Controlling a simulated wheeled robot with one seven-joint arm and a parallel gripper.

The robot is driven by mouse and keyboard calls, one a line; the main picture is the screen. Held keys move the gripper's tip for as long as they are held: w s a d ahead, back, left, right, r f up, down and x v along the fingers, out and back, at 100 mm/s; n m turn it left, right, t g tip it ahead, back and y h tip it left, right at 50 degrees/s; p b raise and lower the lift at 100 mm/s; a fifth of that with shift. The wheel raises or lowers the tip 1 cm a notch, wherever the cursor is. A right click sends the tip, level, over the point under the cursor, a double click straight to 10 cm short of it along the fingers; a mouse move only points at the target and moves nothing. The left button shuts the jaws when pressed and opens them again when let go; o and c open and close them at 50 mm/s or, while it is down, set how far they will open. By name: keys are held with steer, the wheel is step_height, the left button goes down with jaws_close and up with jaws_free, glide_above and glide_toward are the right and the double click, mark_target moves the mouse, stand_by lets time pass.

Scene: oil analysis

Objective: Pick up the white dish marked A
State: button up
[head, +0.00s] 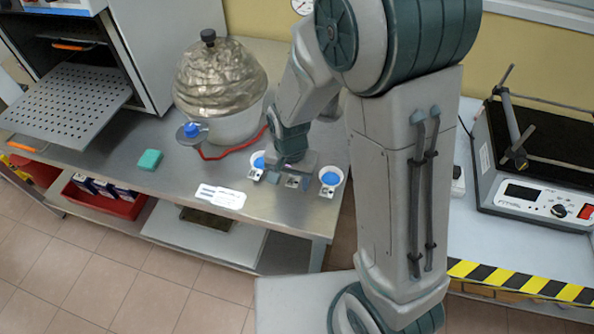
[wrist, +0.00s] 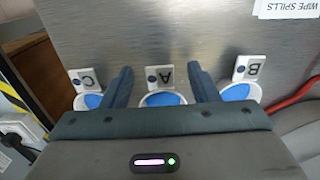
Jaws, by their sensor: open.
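The white dish marked A (wrist: 163,99) holds blue contents and has a tag lettered A on its far side in the wrist view. My gripper (wrist: 160,70) is open, with one finger on each side of dish A; I cannot tell whether they touch it. In the head view my gripper (head: 291,166) is low over the table and hides most of dish A, leaving its tag (head: 292,182) showing. Similar white dishes with blue contents flank it: dish C (wrist: 91,100) at left and dish B (wrist: 240,92) at right in the wrist view.
A metal heating vessel (head: 222,85) with a red cord (head: 228,152) stands behind left of the dishes. A white label card (head: 220,196) and a green block (head: 150,160) lie on the steel table (head: 175,182). A hotplate device (head: 535,160) stands at right.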

steer(key=shift+f, duration=0.45)
steer(key=c, duration=1.1)
steer(key=shift+o, duration=0.2)
steer(key=shift+r, duration=0.15)
